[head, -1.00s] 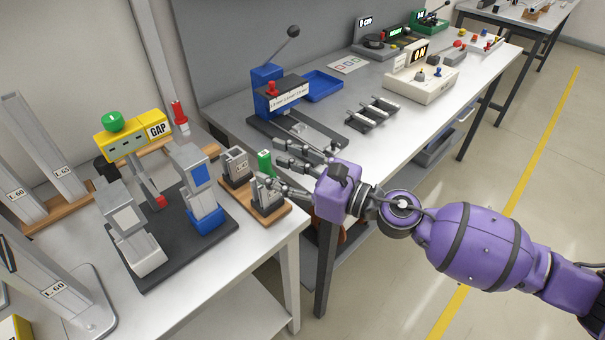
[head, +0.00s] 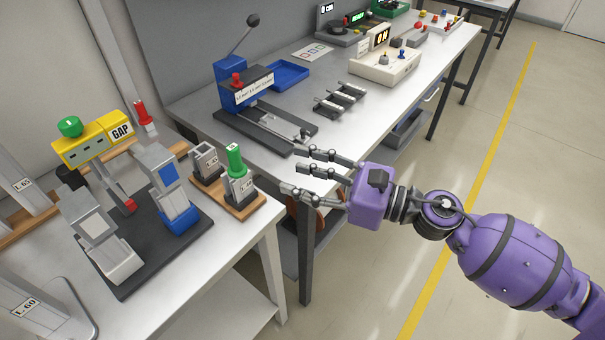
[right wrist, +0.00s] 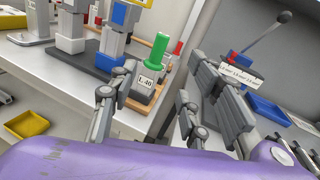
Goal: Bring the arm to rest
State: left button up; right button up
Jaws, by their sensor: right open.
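My right gripper (head: 312,178) is open and empty in the head view. Its fingers point left, over the gap between the near table (head: 190,262) and the long bench (head: 385,125). In the right wrist view its fingers (right wrist: 165,105) are spread apart with nothing between them. A small wooden stand (head: 240,208) on the near table holds two grey blocks. A green peg (head: 235,158) stands upright in the front block, apart from the fingertips. The green peg also shows in the right wrist view (right wrist: 158,52). My left gripper is not in view.
A yellow GAP device (head: 95,143) and a black-based fixture (head: 150,250) stand on the near table. A blue lever press (head: 235,85), a blue tray (head: 285,74) and a white meter box (head: 385,68) are on the bench. Open floor (head: 500,170) lies to the right.

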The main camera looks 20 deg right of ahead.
dwell(0.4)
jog(key=w+d+f+m+t+h, duration=0.1)
jog(key=w+d+m+t+h, duration=0.3)
jog(key=m, duration=1)
jog(key=s+d+f+m+h+p, duration=0.2)
jog(key=s+d+f+m+h, duration=0.15)
jog(key=f+m, duration=0.4)
jog(key=s+d+f+m+h+p, duration=0.1)
jog(key=s+d+f+m+h, duration=0.3)
jog(key=m, duration=0.7)
pick_arm(q)
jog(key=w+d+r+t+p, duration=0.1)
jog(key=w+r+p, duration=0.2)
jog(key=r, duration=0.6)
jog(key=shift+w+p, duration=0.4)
jog(key=shift+p, duration=0.7)
pick_arm(e)
jog(key=s+a+f+m+g, duration=0.1)
jog(key=s+f+m+g, duration=0.1)
jog(key=s+f+m, duration=0.3)
jog(key=s+a+f+m+g+h, duration=0.1)
jog(key=s+f+m, duration=0.4)
jog(key=s, duration=0.7)
jog(key=s+a+f+m+g+h, duration=0.1)
jog(key=s+f+m+g, duration=0.2)
jog(key=s+f+m, duration=0.2)
jog(key=s+f, duration=0.1)
jog(key=s, duration=0.2)
jog(key=shift+s+a, duration=0.3)
